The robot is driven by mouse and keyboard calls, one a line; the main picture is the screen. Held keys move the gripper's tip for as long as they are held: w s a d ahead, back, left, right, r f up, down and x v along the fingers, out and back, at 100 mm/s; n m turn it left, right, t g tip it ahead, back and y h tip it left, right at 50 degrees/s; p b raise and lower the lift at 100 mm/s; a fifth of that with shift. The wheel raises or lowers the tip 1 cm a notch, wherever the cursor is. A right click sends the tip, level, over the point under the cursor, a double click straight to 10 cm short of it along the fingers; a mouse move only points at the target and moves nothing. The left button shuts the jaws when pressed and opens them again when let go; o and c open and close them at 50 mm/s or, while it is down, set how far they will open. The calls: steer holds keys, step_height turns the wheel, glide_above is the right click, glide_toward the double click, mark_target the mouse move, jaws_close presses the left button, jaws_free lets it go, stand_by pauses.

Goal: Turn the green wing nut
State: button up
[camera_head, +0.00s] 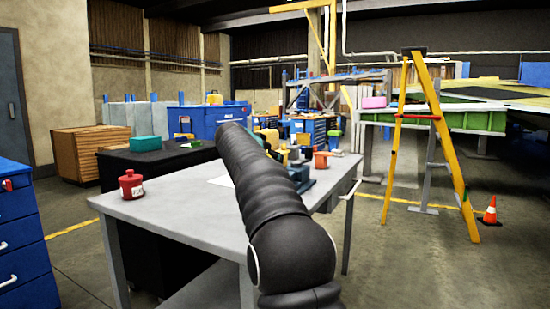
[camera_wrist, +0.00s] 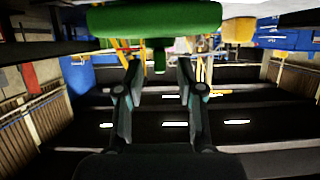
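A large green part (camera_wrist: 155,20), which looks like the green wing nut, lies across the top of the wrist view, very close to the camera. A short green stub juts from it toward the gap between my fingertips. My gripper (camera_wrist: 159,72) is open, with the two dark fingers apart on either side of that stub. I cannot tell whether the fingers touch the green part. In the head view my dark arm reaches over the grey table (camera_head: 170,213) and hides the gripper. I cannot make out the wing nut there.
A red pot (camera_head: 131,185) stands at the table's left. An orange-red piece (camera_head: 321,160) and other small items sit at its far right. A black bench (camera_head: 140,165) with a teal box (camera_head: 146,143) stands behind. A yellow ladder (camera_head: 446,150) and traffic cone (camera_head: 490,211) are at right.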

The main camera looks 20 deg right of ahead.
steer(key=shift+x, duration=1.25)
jaws_close()
